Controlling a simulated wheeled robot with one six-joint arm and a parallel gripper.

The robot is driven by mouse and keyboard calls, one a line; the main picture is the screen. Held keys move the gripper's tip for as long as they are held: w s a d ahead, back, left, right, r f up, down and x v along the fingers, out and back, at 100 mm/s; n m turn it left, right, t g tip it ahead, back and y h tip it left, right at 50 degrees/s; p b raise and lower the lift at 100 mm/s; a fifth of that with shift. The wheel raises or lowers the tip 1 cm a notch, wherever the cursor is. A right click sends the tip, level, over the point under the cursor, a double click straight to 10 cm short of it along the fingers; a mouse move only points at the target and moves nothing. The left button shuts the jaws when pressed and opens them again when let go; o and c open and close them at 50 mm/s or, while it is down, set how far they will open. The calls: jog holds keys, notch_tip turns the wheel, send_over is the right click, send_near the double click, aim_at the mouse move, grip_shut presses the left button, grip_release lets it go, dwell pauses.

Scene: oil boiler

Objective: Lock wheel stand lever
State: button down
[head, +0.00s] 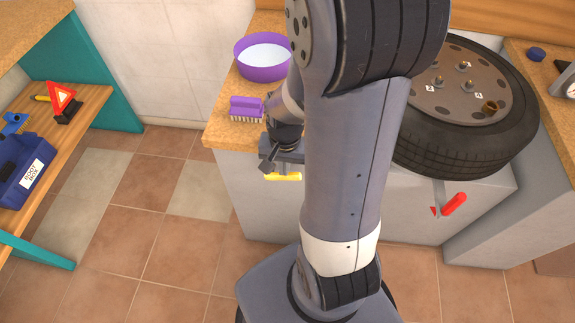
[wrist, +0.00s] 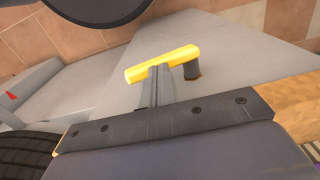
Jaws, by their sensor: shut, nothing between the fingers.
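A yellow lever (head: 283,176) sticks out from the front of the grey stand, under the wood-topped counter. In the wrist view the yellow lever (wrist: 163,63) is a bar with a dark pivot at its right end. A red lever (head: 453,204) is on the grey front below the tyre, tilted up to the right; a small red bit of it shows at the left edge of the wrist view (wrist: 12,96). My gripper (head: 267,163) is shut and empty, close by the yellow lever. In the wrist view its fingers (wrist: 158,82) overlap the bar; I cannot tell whether they touch.
A wheel (head: 465,150) lies flat on the stand at right. A purple bowl (head: 262,70) and a purple brush (head: 246,108) stand on the counter by my arm. A bench (head: 88,101) with a blue toolbox (head: 25,178) is at left. The tiled floor between is clear.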

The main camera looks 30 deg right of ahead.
jog(key=shift+w+r+p, duration=0.1)
jog(key=shift+r+p, duration=0.35)
jog(key=r+p, duration=0.3)
jog(key=shift+w+a+r, duration=0.2)
jog(key=shift+a, duration=0.1)
jog(key=s+d+r, duration=0.4)
jog(key=d+r, duration=0.1)
jog(key=d, duration=0.1)
jog(key=shift+s+d+r, duration=0.2)
jog(key=shift+s+d, duration=0.05)
jog(key=shift+s, duration=0.15)
send_over(278, 175)
jog(key=f, duration=0.6)
jog(key=shift+d+f+b, duration=0.15)
jog(key=shift+d+b, duration=0.1)
jog(key=shift+b, duration=0.1)
jog(key=shift+a+f+b, duration=0.2)
jog(key=shift+f+b, duration=0.1)
jog(key=shift+b, duration=0.3)
jog(key=shift+w+a+f+b, duration=0.15)
jog(key=shift+w+a+b, duration=0.15)
jog(key=shift+w+a, duration=0.65)
jog(key=shift+a, duration=0.15)
